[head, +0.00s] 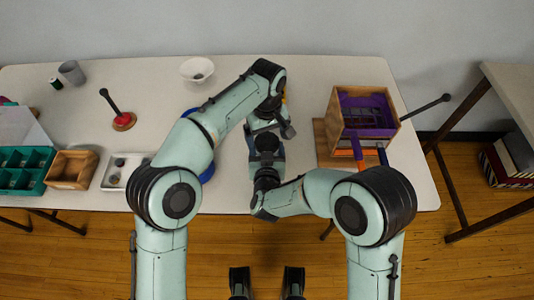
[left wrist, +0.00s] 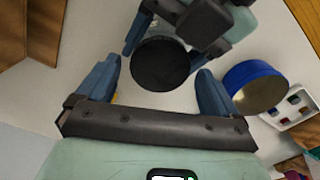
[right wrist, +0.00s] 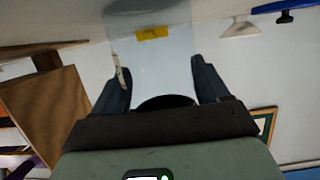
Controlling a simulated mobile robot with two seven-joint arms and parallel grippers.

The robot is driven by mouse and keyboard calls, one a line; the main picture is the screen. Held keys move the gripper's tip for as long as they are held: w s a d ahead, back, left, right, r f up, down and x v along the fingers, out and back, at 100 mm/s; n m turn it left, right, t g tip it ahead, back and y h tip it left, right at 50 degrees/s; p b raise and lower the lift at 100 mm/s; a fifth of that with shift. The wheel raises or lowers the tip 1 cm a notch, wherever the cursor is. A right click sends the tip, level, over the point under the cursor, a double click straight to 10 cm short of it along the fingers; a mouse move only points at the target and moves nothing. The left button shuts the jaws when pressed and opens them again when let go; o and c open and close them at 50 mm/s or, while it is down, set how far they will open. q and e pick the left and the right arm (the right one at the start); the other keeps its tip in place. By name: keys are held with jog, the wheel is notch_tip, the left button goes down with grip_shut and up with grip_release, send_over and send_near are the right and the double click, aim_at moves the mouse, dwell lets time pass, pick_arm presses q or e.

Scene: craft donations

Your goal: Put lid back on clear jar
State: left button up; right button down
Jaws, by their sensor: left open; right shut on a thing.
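The clear jar (right wrist: 160,55) with a yellow label (right wrist: 151,33) stands between the two fingers of my right gripper (right wrist: 158,68), which is shut on it. The black round lid (left wrist: 160,63) shows from above in the left wrist view and appears to lie over the jar's top. In the right wrist view only a dark arc of the lid (right wrist: 165,101) shows. My left gripper (left wrist: 160,72) is open, with its fingers apart on either side of the lid. In the head view my arms mostly hide jar and lid.
A blue round tin (left wrist: 256,86) stands close to my left gripper. A wooden box with purple lining (head: 366,112) is at right. A white bowl (head: 197,70) is at the back; a red-based dark-handled object (head: 122,120) and small trays are left.

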pick_arm(q)
jog(key=shift+f, duration=0.45)
jog(key=c, duration=1.1)
jog(key=m, duration=0.7)
jog(key=shift+m, duration=0.3)
jog(key=m, duration=0.5)
